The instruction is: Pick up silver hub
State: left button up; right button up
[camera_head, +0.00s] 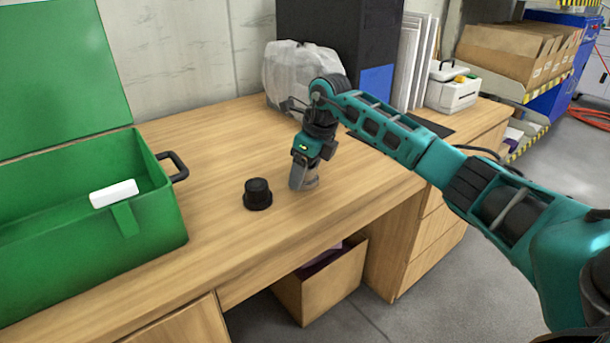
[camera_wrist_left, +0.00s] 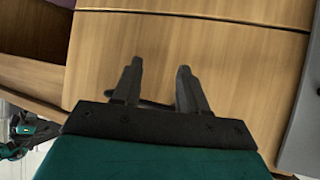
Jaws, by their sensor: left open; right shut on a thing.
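My right gripper (camera_head: 303,182) points down at the desk top and is shut on the silver hub (camera_head: 311,180). Only part of the hub shows, low between and beside the fingers, close to the wood; I cannot tell whether it touches the desk. A black stepped round part (camera_head: 257,194) stands on the desk just left of the right gripper, apart from it. My left gripper (camera_wrist_left: 157,85) shows only in the left wrist view, open and empty, in front of wooden drawer fronts.
An open green box (camera_head: 160,215) with a black handle and a white block (camera_head: 114,194) stands at the left of the desk (camera_head: 225,150). A wrapped clear bag (camera_head: 290,70) and a white device (camera_head: 452,92) stand at the back. The desk middle is mostly free.

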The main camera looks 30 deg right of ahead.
jog(key=c, duration=0.5)
jog(key=shift+r, duration=0.1)
jog(key=shift+c, duration=0.2)
